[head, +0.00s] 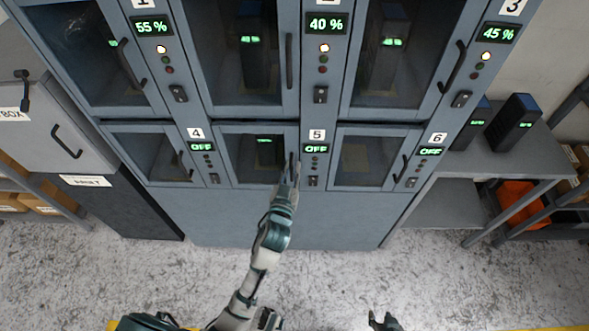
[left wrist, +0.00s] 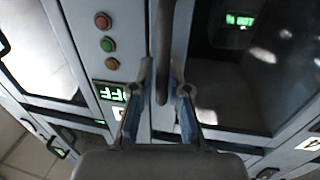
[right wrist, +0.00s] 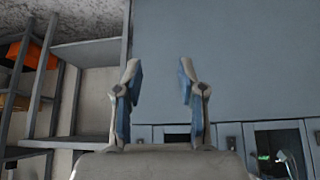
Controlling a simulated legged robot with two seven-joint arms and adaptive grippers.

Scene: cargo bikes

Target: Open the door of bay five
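The bay five door (head: 240,160) is the glass-fronted middle door in the lower row, and it looks shut. Its label 5 and an OFF display (head: 316,149) are to its right. Its dark vertical handle (left wrist: 163,50) is on the door's right edge. My left gripper (head: 292,172) is at this handle. In the left wrist view its fingers (left wrist: 162,85) are open, one on each side of the handle, with gaps visible. My right gripper (head: 383,320) is low, away from the cabinet doors; in the right wrist view its fingers (right wrist: 160,80) are open and empty.
Bays four (head: 145,152) and six (head: 368,160) flank bay five, with larger bays above. A grey table (head: 500,163) with dark batteries stands at the right. A grey box (head: 60,130) is at the left. The floor in front is clear.

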